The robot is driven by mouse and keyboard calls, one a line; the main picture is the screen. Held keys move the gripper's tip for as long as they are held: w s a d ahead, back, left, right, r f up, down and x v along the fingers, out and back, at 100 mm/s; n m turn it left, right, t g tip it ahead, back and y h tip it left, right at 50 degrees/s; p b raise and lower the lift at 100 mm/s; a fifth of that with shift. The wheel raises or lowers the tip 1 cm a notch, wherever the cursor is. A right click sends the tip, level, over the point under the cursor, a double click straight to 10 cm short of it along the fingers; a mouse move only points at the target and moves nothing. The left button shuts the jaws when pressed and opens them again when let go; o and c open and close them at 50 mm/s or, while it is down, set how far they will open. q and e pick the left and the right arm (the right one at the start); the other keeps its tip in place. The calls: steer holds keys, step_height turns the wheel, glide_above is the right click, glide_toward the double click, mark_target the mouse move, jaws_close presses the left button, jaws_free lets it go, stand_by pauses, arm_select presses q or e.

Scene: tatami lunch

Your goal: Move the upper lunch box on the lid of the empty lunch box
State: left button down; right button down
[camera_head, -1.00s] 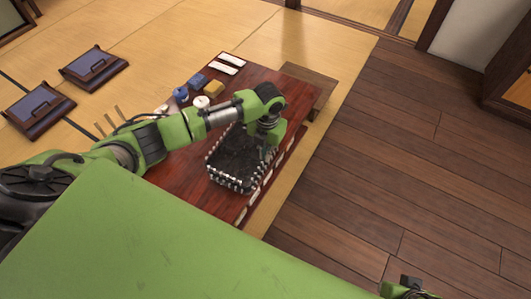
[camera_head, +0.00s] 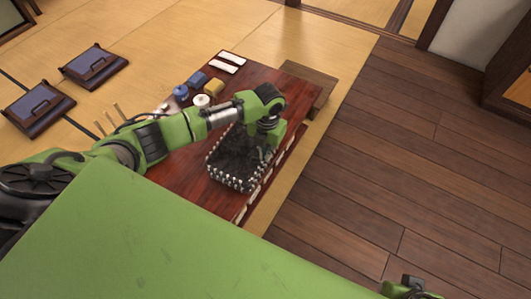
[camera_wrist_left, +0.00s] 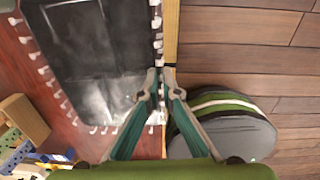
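A dark rectangular lunch box (camera_head: 231,160) edged with rows of small white pieces stands on the red-brown low table. The wrist view shows the dark, shiny inside of the box (camera_wrist_left: 85,45). My left gripper (camera_head: 268,148) reaches down at its right side. In the wrist view its fingertips (camera_wrist_left: 161,78) are close together on the box's right edge, one inside and one outside, seemingly pinching the thin wall. I cannot make out a separate lower box or lid. My right gripper (camera_head: 408,290) only partly shows at the bottom edge; its fingers are unclear.
The low table (camera_head: 190,190) carries small blue items (camera_head: 197,80), a yellow block (camera_head: 214,88) and a white round piece (camera_head: 201,100) beyond my left arm. Wooden floor (camera_head: 400,160) at right is clear.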

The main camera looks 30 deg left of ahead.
arm_select(q)
steer(key=shift+f, duration=0.2)
steer(key=shift+f, duration=0.25)
stand_by(0.5)
steer(key=c, duration=2.2)
jaws_free()
steer(key=o, duration=0.6)
steer(key=shift+c, duration=0.2)
steer(key=shift+r, duration=0.15)
